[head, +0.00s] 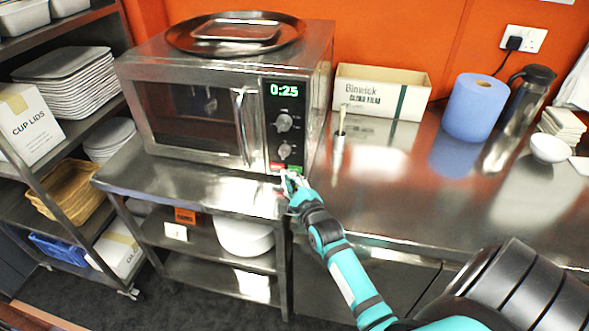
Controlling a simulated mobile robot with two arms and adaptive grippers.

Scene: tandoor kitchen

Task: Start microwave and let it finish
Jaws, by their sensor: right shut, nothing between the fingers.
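The steel microwave (190,110) stands on a steel shelf table, its door shut. Its green display (285,89) reads 0:25. Two grey knobs (284,122) sit below the display. A red button (277,167) and a green button (294,169) show at the bottom of the panel. My right gripper (286,178) is shut and empty, right at the panel's lower edge by these buttons. I cannot tell whether it touches one. My left gripper is not in view.
A round tray (180,39) lies on the microwave. A stocked shelf rack (55,115) stands at left.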

